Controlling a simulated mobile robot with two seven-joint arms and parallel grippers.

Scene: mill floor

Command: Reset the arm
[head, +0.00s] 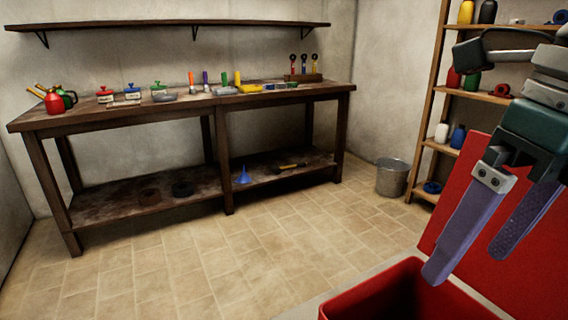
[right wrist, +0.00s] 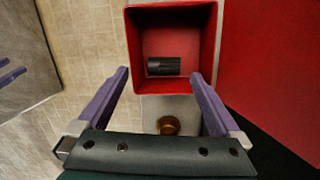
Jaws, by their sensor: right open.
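My right gripper (head: 467,262) reaches down from the right in the head view, its two purple fingers apart above the open red box (head: 345,302). In the right wrist view the right gripper (right wrist: 160,76) is open with nothing between its fingers. A black ribbed cylinder (right wrist: 164,66) lies inside the red box (right wrist: 211,40), below the fingers. Two purple strips (right wrist: 12,79) at the left edge of the right wrist view look like my left gripper's fingers; their opening is unclear. The left gripper does not show in the head view.
A brass-coloured round thing (right wrist: 168,125) is beside the box. A wooden workbench (head: 130,113) with several tools and cans stands at the back wall. A metal bucket (head: 392,178) and a shelf rack (head: 428,95) stand at the right. The tiled floor between is clear.

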